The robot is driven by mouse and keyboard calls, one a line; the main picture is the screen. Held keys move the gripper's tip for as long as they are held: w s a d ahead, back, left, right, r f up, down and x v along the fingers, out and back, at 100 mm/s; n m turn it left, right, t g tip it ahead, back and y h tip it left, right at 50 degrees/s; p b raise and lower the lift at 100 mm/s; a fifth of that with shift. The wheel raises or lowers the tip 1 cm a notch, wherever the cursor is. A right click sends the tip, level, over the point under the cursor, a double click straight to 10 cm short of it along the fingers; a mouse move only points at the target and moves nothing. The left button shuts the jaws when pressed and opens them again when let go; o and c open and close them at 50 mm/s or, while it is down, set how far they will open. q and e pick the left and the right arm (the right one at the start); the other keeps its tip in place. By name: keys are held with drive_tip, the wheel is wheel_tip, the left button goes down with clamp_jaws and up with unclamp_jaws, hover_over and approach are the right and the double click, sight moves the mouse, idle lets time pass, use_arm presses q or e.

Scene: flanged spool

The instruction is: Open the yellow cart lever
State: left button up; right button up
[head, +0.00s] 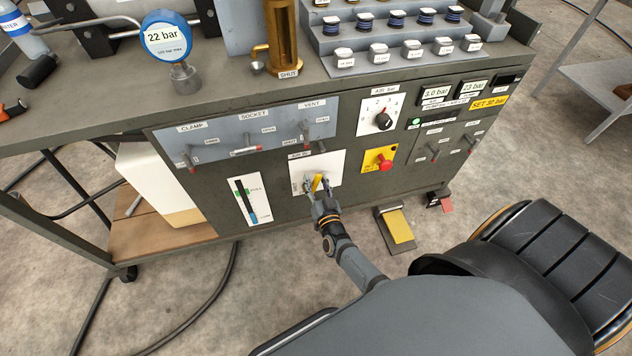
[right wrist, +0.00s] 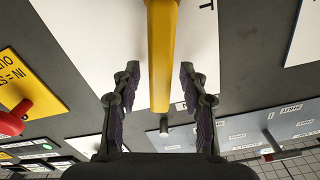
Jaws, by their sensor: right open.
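The yellow cart lever (head: 318,182) is on a white plate (head: 330,164) on the cart's front panel. In the right wrist view the lever (right wrist: 161,50) is a long yellow bar that runs down from the top edge and ends between my fingers. My right gripper (head: 318,186) is at the lever in the head view. In the right wrist view its two fingers (right wrist: 160,82) are open, one on each side of the lever, with a gap on both sides. The lever's base is out of the wrist view. My left gripper is not in view.
A red button on a yellow plate (head: 378,159) is just right of the lever. Small valve levers sit on the grey panel (head: 246,128) above. A yellow pedal (head: 398,225) stands on the floor.

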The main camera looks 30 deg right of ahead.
drive_tip(key=v, duration=1.2)
drive_tip(key=s+f+n+g+y, duration=0.25)
drive_tip(key=s+f+g, duration=0.35)
drive_tip(key=f, duration=0.6)
drive_tip(key=s+f+n+g+y, duration=0.25)
drive_tip(key=s+f+g, duration=0.35)
drive_tip(key=f, duration=0.6)
drive_tip(key=s+d+f+n+g+h, duration=0.2)
drive_tip(key=s+d+f+g, duration=0.15)
drive_tip(key=s, duration=0.35)
use_arm(q)
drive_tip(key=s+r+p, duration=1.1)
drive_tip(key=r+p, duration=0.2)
drive_tip(key=p, duration=0.7)
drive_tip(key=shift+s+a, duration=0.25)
use_arm(e)
drive_tip(key=s+r, duration=1.1)
drive_tip(key=r, duration=0.2)
drive_tip(key=shift+s+r+g, duration=0.2)
drive_tip(key=shift+s+g, duration=0.15)
drive_tip(key=shift+g, duration=0.1)
